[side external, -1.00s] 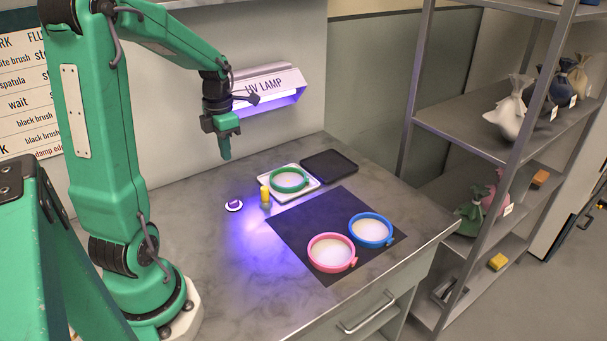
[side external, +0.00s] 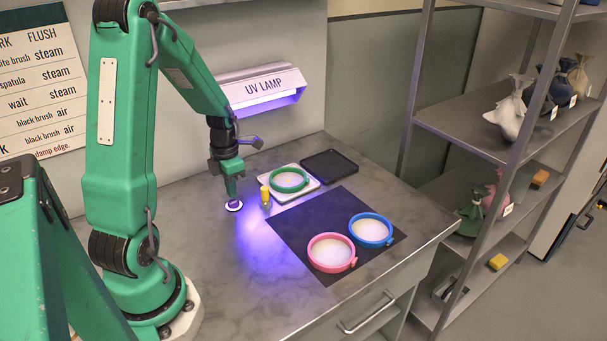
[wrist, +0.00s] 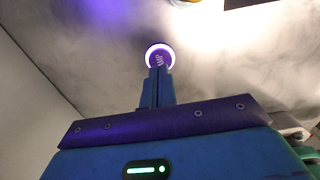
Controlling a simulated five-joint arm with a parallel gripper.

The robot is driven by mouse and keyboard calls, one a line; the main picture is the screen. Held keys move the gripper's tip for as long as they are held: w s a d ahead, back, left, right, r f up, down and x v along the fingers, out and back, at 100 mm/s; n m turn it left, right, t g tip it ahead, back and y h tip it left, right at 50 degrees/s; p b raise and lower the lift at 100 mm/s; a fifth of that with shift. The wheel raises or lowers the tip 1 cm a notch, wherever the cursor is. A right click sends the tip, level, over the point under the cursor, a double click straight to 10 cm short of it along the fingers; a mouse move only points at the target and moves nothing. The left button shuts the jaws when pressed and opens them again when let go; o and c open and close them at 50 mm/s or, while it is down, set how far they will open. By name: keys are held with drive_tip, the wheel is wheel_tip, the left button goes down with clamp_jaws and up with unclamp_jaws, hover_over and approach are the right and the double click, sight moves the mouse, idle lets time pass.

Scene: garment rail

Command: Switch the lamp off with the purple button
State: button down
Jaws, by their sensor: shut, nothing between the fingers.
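The purple button (side external: 234,206) sits on a white round base on the grey bench top. In the wrist view the purple button (wrist: 160,58) shows inside a bright white ring just beyond my fingertips. My gripper (side external: 232,194) is shut and empty, pointing down right over the button. In the wrist view my gripper (wrist: 158,72) overlaps the near edge of the button; whether it touches or presses it, I cannot tell. The UV lamp (side external: 263,88) on the wall is lit and casts violet light on the bench.
A yellow-capped bottle (side external: 265,195) stands close to the right of the button. A green ring dish (side external: 289,181) sits on a white tray, with a black tray (side external: 330,166) behind. Pink (side external: 331,252) and blue (side external: 371,230) ring dishes lie on a dark mat (side external: 290,238). The front left bench is clear.

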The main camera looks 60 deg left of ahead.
sight(233, 203)
drive_tip(key=shift+f, duration=1.05)
drive_tip(key=shift+f, duration=0.1)
drive_tip(key=shift+f, duration=0.95)
drive_tip(key=shift+s+d, duration=0.1)
drive_tip(key=shift+r, duration=0.1)
wheel_tip(233, 203, up, 15)
drive_tip(key=shift+w+a, duration=0.2)
drive_tip(key=shift+w, duration=0.05)
drive_tip(key=shift+d, duration=0.1)
